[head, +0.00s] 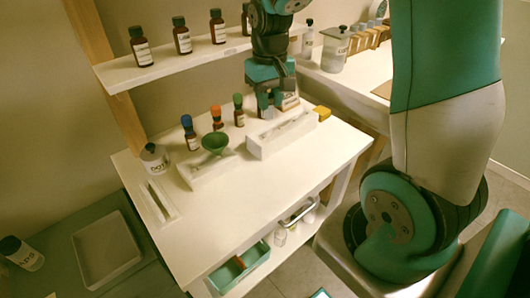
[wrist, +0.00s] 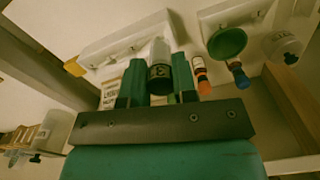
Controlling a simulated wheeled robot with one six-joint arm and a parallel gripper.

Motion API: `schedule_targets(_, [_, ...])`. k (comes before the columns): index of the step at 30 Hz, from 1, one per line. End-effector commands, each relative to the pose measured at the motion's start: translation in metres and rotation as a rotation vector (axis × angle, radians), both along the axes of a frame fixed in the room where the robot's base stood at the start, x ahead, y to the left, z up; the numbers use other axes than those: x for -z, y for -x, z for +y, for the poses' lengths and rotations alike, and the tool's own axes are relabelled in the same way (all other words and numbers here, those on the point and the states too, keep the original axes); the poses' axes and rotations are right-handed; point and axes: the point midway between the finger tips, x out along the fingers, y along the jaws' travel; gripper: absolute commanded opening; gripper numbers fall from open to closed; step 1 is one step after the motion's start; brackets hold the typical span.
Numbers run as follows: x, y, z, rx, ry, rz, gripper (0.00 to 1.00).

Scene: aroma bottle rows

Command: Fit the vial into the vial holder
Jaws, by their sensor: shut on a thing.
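My gripper (head: 268,100) is shut on a vial (wrist: 160,66), which shows between the two fingers in the wrist view. The vial has a pale body and a dark end with a label. In the head view it is mostly hidden by the fingers. A long white block (head: 262,150), which looks like the vial holder, stands on the table just in front of the gripper. It also shows in the wrist view (wrist: 100,52). The gripper is behind and above this block, apart from it as far as I can tell.
A green funnel (head: 215,141) sits over another white block (head: 200,180). Bottles with blue (head: 190,133), orange (head: 216,117) and green (head: 239,110) caps stand behind. A yellow block (head: 322,113) is at the right. A shelf (head: 165,66) with brown bottles hangs above. The front tabletop is clear.

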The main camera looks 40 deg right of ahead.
Motion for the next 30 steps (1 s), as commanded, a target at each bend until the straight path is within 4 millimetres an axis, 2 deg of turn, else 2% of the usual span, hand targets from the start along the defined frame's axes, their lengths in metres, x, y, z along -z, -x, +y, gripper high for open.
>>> schedule_targets(1, [0.017,0.001,0.001,-0.001,-0.002,0.009,0.0])
schedule_targets(6, [0.066,0.001,0.001,-0.001,-0.002,0.008,0.0])
schedule_targets(12, [0.11,0.001,0.0,0.0,-0.001,0.005,0.0])
schedule_targets(19, [0.133,0.001,-0.001,0.001,-0.001,0.003,0.0])
schedule_targets(24, [0.158,0.001,-0.001,0.001,-0.001,0.004,0.0])
schedule_targets(30, [0.163,0.0,-0.001,0.001,0.0,-0.001,0.0])
